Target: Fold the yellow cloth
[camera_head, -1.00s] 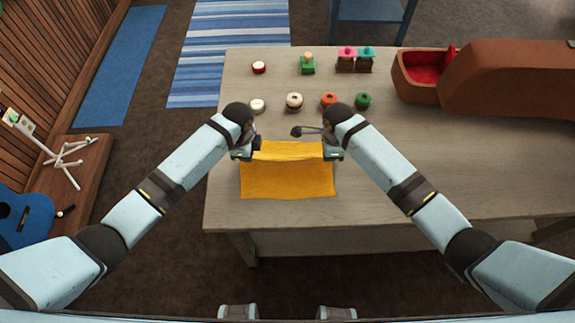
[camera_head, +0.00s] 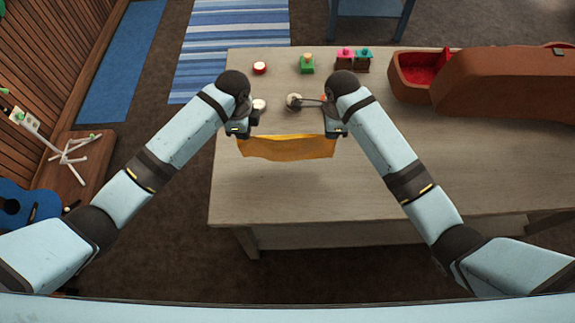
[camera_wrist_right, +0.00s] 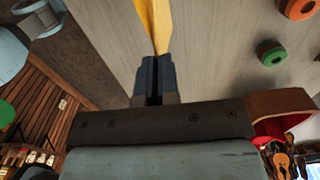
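The yellow cloth (camera_head: 287,148) is stretched between my two grippers over the left part of the table (camera_head: 280,190). In the head view it shows as a narrow, slightly sagging band. My left gripper (camera_head: 239,133) is at its upper left corner and appears closed on it, though the fingertips are small and partly hidden. My right gripper (camera_head: 333,133) is at the upper right corner. In the right wrist view its fingers (camera_wrist_right: 154,85) are shut on the cloth (camera_wrist_right: 154,22), seen nearly edge-on. Whether the lower edge touches the table is unclear.
Beyond the grippers stand several small round items, including a white one (camera_head: 259,105) and a green one (camera_wrist_right: 271,54). A brown case (camera_head: 510,80) fills the back right. The table's front is clear.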

